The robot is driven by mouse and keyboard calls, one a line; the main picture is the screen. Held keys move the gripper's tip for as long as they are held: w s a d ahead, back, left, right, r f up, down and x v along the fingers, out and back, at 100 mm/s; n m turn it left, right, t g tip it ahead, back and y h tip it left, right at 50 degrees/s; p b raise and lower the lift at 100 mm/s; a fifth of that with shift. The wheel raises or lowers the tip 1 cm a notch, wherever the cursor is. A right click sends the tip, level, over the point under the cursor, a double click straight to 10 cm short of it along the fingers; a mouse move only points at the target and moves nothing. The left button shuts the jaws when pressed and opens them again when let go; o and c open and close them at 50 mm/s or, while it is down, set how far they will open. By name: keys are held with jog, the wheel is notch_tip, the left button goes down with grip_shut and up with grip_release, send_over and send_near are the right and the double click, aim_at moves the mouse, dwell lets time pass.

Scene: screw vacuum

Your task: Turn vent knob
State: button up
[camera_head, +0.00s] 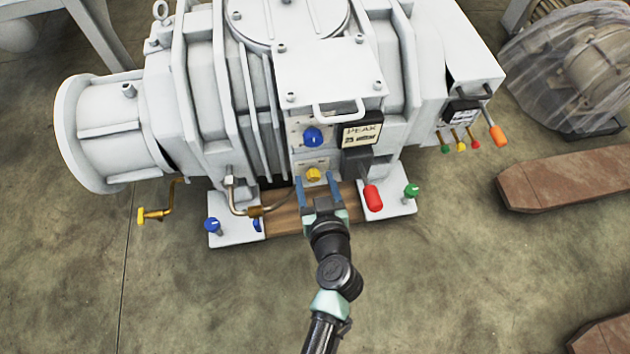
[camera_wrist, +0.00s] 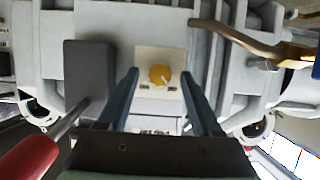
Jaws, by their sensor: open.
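A yellow knob (camera_head: 313,174) sits on a pale plate on the front of the white vacuum machine (camera_head: 210,110). In the wrist view the yellow knob (camera_wrist: 160,74) shows between and beyond my two fingers, with a light pointer mark on its face. My gripper (camera_head: 319,182) is open, its two blue fingers pointing at the plate on either side of the knob. In the wrist view my gripper (camera_wrist: 160,85) holds nothing. I cannot tell how far the fingertips are from the plate. A blue knob (camera_head: 313,137) sits above the yellow one.
A red-handled lever (camera_head: 373,197) on a dark box stands close right of my gripper; its red handle (camera_wrist: 28,158) shows lower left in the wrist view. A bent pipe (camera_head: 240,198) is to the left. A green knob (camera_head: 411,190) and blue knob (camera_head: 212,224) stand on the feet.

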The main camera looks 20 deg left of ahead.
jog(key=shift+w+a+f, duration=0.1)
jog(key=shift+w+a, duration=0.1)
jog(key=shift+w, duration=0.05)
grip_shut()
